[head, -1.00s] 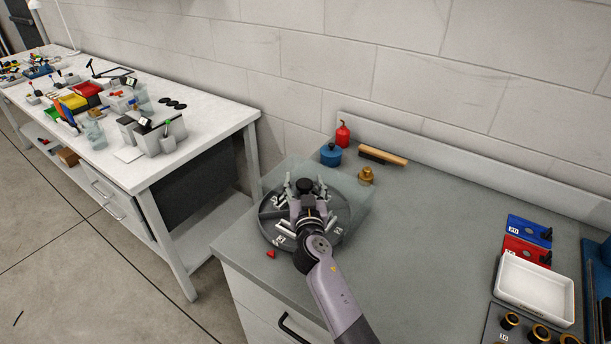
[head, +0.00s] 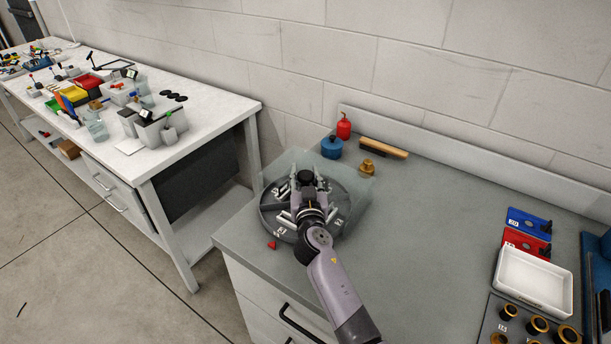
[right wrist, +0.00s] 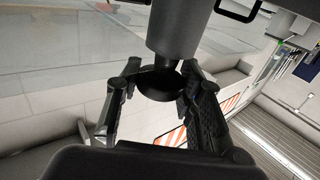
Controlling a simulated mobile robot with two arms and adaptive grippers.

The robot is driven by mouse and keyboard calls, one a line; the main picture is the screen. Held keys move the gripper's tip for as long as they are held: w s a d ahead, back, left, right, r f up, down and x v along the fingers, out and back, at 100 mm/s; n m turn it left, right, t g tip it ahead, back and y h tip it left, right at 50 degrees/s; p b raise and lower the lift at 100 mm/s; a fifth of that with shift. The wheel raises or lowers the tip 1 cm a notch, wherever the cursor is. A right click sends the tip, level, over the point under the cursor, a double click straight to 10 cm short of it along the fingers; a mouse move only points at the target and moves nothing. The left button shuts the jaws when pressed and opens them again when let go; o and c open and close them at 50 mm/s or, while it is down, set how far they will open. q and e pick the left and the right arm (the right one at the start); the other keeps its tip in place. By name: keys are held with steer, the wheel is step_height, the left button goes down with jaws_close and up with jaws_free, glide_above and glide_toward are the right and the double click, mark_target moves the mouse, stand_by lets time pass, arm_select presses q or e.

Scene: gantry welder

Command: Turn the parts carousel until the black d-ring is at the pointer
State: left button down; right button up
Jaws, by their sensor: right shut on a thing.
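The parts carousel (head: 266,219) is a round dark grey tray with compartments and pale number labels, on the grey bench. A black knob (head: 306,177) stands at its centre. My right gripper (head: 308,182) is over the middle of the carousel, shut on the knob. In the right wrist view a dark rounded piece (right wrist: 160,84) sits between its two fingers. A small red pointer (head: 272,244) lies on the bench at the carousel's front left edge. Light metal parts show in some compartments. I cannot make out the black d-ring; my gripper and arm hide part of the tray. My left gripper is out of view.
A clear panel (head: 357,190) stands around the carousel's back. Behind are a blue pot (head: 331,147), a red bottle (head: 344,126), a brass part (head: 367,168) and a brush (head: 384,149). A white tray (head: 534,281) is at right. The bench's middle is clear.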

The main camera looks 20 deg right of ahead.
jaws_close()
steer(key=n+y+p, duration=0.1)
steer(key=y+p, duration=0.1)
steer(key=n+y+p, duration=0.2)
steer(key=shift+r+y, duration=0.3)
steer(key=shift+r, duration=0.05)
steer(key=shift+f+n+y+p, duration=0.25)
steer(key=shift+n+y+p, duration=0.45)
steer(key=shift+y+p, duration=0.35)
